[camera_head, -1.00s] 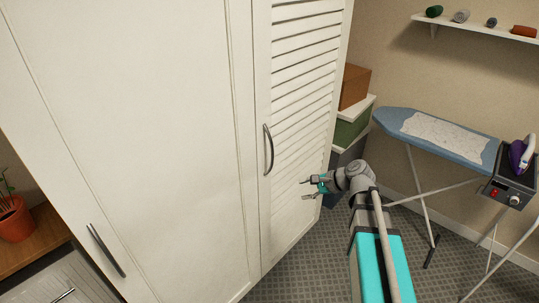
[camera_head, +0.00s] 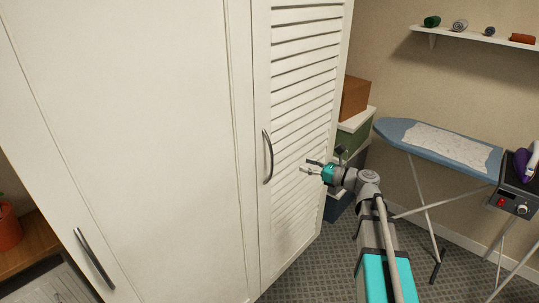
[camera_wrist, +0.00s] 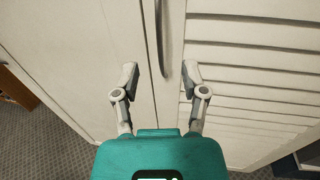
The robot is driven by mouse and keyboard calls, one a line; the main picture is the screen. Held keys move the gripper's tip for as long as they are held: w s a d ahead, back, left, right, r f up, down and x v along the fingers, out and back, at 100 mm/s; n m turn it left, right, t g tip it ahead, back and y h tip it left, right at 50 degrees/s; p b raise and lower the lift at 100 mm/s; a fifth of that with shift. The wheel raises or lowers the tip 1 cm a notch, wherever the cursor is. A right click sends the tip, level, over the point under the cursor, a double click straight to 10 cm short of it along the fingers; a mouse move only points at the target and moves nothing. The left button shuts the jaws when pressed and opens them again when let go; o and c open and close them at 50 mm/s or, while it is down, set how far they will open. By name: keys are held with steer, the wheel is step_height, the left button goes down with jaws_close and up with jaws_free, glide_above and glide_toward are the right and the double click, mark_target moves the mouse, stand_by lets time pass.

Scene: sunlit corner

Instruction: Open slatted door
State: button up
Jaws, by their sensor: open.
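The slatted door (camera_head: 303,115) is white with horizontal louvres and looks shut beside a plain white door panel (camera_head: 120,110). Its dark curved handle (camera_head: 268,157) stands vertically near the door's left edge. My gripper (camera_head: 308,166) is open and empty, to the right of the handle and apart from it in the head view. In the wrist view the handle (camera_wrist: 162,40) runs down from the top, ahead of and between the two spread fingers of my gripper (camera_wrist: 159,80). The slats (camera_wrist: 255,70) fill the right side there.
Stacked boxes (camera_head: 355,97) stand beside the cabinet's right edge. A wall shelf (camera_head: 480,39) holds rolled items. Grey patterned floor (camera_head: 320,270) is clear in front of the door.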

steer(key=shift+a, duration=0.1)
steer(key=x, duration=1.3)
steer(key=shift+w+a, duration=0.15)
steer(key=shift+a, duration=0.15)
jaws_close()
steer(key=shift+a, duration=0.1)
